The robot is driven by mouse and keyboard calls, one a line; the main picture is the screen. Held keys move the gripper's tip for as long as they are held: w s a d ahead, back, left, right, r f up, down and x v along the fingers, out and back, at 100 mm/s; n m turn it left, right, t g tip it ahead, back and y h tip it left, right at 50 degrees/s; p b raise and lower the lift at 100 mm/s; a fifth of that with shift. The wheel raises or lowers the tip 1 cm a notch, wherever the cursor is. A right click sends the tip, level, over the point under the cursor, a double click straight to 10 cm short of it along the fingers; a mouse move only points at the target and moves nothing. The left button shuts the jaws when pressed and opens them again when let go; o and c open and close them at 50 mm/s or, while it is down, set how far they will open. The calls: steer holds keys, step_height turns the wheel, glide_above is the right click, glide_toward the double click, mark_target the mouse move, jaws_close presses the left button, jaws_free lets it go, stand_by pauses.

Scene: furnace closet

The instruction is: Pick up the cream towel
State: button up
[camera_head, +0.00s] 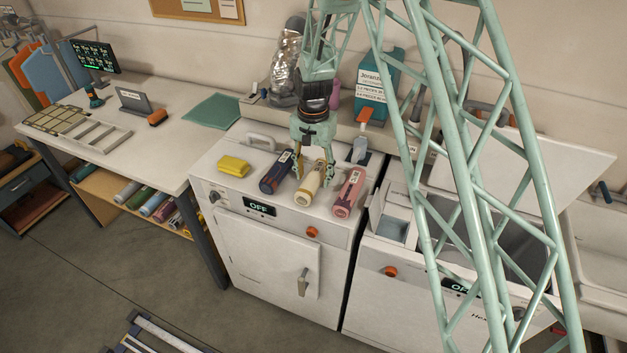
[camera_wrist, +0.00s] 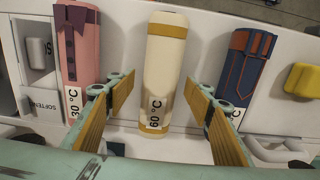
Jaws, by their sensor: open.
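The cream towel (camera_head: 308,187) is a rolled bundle with yellow bands, lying on top of the white furnace-like cabinet (camera_head: 225,165) between a dark blue roll (camera_head: 276,174) and a pink roll (camera_head: 348,194). In the wrist view the cream towel (camera_wrist: 165,75) lies lengthwise in the middle, with a "60 °C" label near its lower end. My gripper (camera_head: 315,172) points down over the towel. Its fingers are open, one on each side of the towel's lower end in the wrist view (camera_wrist: 160,100), with gaps visible. Whether the fingertips are level with the towel is unclear.
The pink roll (camera_wrist: 78,50) and blue roll (camera_wrist: 242,75) lie close on either side. A yellow folded cloth (camera_head: 233,166) lies left of the blue roll. A second machine with a raised lid (camera_head: 545,150) stands to the right.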

mark_target(313, 175)
steer(key=shift+f, duration=0.7)
steer(key=shift+c, duration=0.3)
steer(key=c, duration=1)
steer(key=shift+r, duration=0.1)
steer(key=shift+r+b, duration=0.4)
steer(key=shift+r, duration=4.5)
